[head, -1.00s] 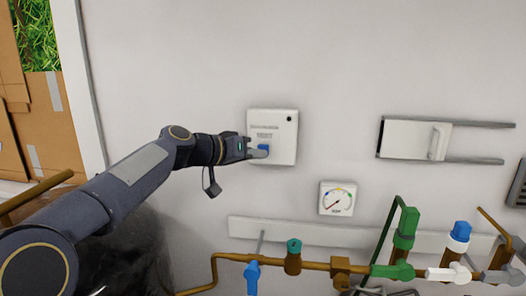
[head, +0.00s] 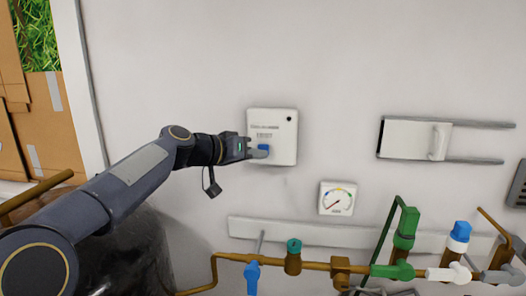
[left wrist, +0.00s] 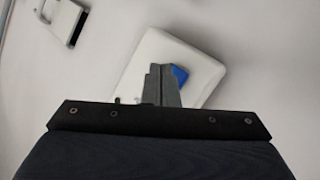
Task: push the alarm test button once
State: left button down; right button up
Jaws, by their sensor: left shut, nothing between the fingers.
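The alarm box (head: 285,148) is a white square panel on the wall, with small lettering and a dark dot at its upper right. Its blue test button (head: 264,147) is on the lower front. My left gripper (head: 265,154) is shut and empty, its fingertips at the lower edge of the button. In the left wrist view the shut fingers (left wrist: 162,85) overlap the white box (left wrist: 205,70) and partly cover the blue button (left wrist: 180,75). I cannot tell whether the fingertips touch the button. My right gripper is not in view.
A round gauge (head: 337,198) is on the wall below right of the box. Pipes with coloured valves (head: 293,258) run along the bottom. A white sliding plate on rails (head: 415,139) is at right. Cardboard boxes (head: 45,125) stand at far left. Wall around the box is clear.

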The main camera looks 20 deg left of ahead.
pick_arm(q)
jog(key=shift+w, duration=0.1)
jog(key=shift+w+a, duration=0.1)
jog(key=shift+w, duration=0.25)
jog(key=shift+w+a, duration=0.15)
jog(key=shift+w, duration=0.25)
dwell(0.9)
jog(key=shift+s, duration=0.1)
jog(key=shift+s+d+b, duration=0.25)
jog(key=shift+s+b, duration=0.25)
jog(key=shift+s, duration=0.2)
